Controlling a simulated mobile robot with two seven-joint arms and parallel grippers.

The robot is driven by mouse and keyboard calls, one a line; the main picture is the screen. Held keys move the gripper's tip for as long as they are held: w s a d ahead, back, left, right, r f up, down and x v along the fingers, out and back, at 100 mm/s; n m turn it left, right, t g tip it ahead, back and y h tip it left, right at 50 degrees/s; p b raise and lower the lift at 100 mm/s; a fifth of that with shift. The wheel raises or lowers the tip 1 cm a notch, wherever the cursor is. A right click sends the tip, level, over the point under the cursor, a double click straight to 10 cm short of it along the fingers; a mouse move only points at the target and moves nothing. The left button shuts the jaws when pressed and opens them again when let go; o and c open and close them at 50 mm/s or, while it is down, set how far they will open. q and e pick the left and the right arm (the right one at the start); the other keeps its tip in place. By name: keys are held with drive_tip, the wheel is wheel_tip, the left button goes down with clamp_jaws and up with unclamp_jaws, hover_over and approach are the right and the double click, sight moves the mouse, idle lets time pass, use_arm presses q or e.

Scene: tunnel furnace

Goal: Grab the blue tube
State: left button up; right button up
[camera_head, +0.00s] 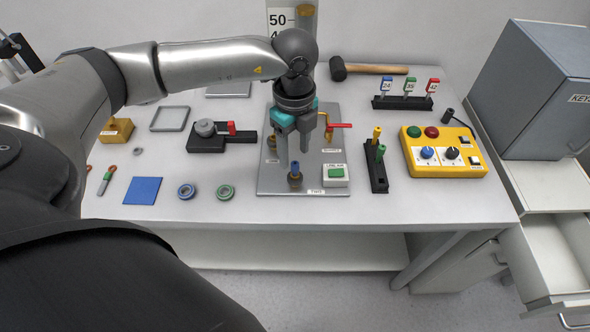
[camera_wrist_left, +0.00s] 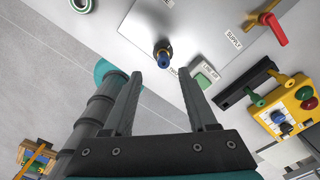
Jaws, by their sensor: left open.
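The blue tube (camera_head: 295,167) stands upright in a brass fitting at the front of a grey metal plate (camera_head: 270,183). In the left wrist view the blue tube (camera_wrist_left: 163,60) shows end-on, just beyond and between the fingertips. My left gripper (camera_head: 294,157) points down over the plate, its fingers apart and empty. In the left wrist view the gripper (camera_wrist_left: 160,72) shows one finger to each side of the tube's line. I cannot tell whether a finger touches it. My right gripper is not in view.
A green-button box (camera_head: 335,175) sits close right of the tube. A red-handled valve (camera_head: 339,126) is behind it. A black rack (camera_head: 377,177) with yellow and green tubes and a yellow control box (camera_head: 443,151) stand farther right.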

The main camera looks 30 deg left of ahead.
sight(295, 163)
use_arm(q)
drive_tip(key=f, duration=0.5)
drive_tip(key=shift+w+a+f, duration=0.15)
drive_tip(key=shift+w+f, duration=0.15)
drive_tip(key=shift+f, duration=0.05)
clamp_jaws()
idle(0.3)
